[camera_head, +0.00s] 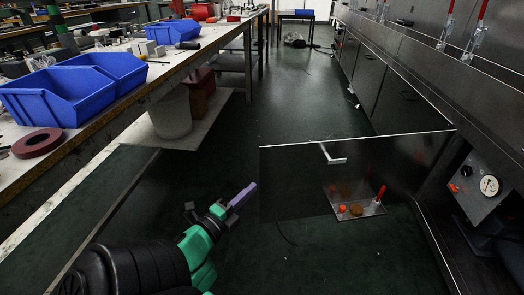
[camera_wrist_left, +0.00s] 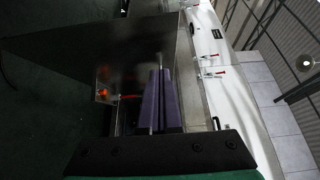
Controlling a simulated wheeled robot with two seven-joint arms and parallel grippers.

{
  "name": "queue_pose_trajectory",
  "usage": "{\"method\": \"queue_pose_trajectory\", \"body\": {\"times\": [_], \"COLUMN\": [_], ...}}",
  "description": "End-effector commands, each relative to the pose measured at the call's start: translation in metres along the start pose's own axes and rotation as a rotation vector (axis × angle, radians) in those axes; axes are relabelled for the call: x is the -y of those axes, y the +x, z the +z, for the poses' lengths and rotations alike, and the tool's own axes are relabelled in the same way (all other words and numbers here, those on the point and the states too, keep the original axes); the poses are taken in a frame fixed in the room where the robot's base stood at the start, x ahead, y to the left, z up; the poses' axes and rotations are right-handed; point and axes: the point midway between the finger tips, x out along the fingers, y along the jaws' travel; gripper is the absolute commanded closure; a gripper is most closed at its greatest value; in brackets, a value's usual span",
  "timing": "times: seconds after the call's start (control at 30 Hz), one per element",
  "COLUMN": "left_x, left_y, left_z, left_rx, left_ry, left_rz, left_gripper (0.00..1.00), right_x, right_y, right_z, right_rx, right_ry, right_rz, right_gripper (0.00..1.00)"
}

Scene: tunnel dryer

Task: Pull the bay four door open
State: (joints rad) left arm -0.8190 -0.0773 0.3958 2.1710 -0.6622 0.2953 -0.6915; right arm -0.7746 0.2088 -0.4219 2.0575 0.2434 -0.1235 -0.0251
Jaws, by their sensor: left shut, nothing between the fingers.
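A dark, shiny door (camera_head: 290,180) stands swung out from the dryer on the right, across the aisle. I can read no bay number on it. A pale handle (camera_head: 333,157) sits near its top edge. My left gripper (camera_head: 243,196) is shut and empty, with its purple fingers just left of the door's free edge and apart from the handle. In the left wrist view the purple fingers (camera_wrist_left: 161,100) lie together, with the dark door panel (camera_wrist_left: 110,48) beyond them. My right gripper is in neither view.
A small plate (camera_head: 372,209) with orange knobs and a red lever shows low by the door. A gauge panel (camera_head: 480,187) sits at the right. Closed doors (camera_head: 400,100) line the dryer further back. A workbench (camera_head: 130,95) with blue bins runs along the left.

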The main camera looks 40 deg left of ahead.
Motion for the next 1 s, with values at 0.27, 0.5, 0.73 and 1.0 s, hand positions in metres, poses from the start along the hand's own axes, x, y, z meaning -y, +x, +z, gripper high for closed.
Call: {"method": "queue_pose_trajectory", "body": {"times": [0.27,0.5,0.73,1.0], "left_x": [0.004,0.004,0.003,0.005], "left_y": [0.039,0.092,0.123,0.128], "left_z": [-0.001,-0.001,0.021,0.028], "left_rx": [-0.006,-0.004,-0.002,0.0], "left_ry": [0.008,0.004,0.005,0.0], "left_rz": [-0.009,-0.008,-0.003,-0.002], "left_gripper": [1.0,1.0,1.0,1.0], "right_x": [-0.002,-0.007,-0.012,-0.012], "right_y": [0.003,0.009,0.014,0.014], "right_z": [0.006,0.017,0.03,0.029], "right_rx": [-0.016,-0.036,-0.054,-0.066], "right_ry": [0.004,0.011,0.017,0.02], "right_rz": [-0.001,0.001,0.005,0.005], "right_gripper": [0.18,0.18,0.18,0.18]}}
